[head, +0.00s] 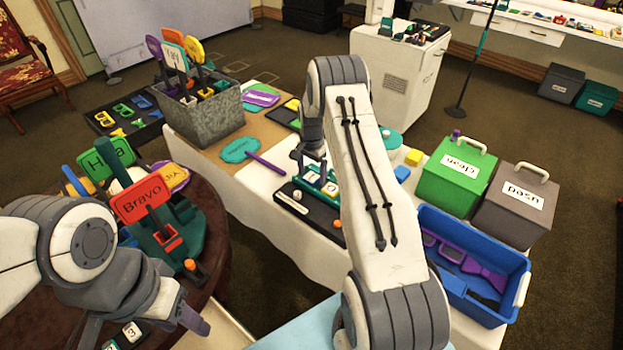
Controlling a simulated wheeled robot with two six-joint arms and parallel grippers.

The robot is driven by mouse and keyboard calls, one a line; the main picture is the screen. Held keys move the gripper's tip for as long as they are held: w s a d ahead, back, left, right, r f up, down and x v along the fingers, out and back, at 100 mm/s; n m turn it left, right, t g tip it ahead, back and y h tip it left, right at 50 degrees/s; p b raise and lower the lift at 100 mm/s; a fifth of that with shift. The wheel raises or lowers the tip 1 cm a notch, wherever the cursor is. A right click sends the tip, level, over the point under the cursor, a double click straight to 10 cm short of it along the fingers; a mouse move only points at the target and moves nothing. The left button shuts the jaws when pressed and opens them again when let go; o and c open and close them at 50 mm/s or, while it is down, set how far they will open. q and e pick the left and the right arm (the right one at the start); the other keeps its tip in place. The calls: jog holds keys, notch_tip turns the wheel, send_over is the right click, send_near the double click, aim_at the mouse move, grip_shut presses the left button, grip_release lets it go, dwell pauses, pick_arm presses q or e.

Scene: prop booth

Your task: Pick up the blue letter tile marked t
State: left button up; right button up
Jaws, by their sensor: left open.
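I cannot make out a blue tile marked t. My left gripper (150,318) is open at the lower left, low over the round table near number tiles (131,331). My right gripper (312,155) hangs over the teal rack, partly hidden by its own arm; its jaw state is unclear.
Red and green signs (141,198) stand on the round wooden table (212,215). A grey bin (200,118) of paddles is at the back. Green (453,185) and grey (505,215) lidded boxes and a blue crate (515,285) are at the right.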

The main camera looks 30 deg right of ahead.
jog(key=c, duration=1.3)
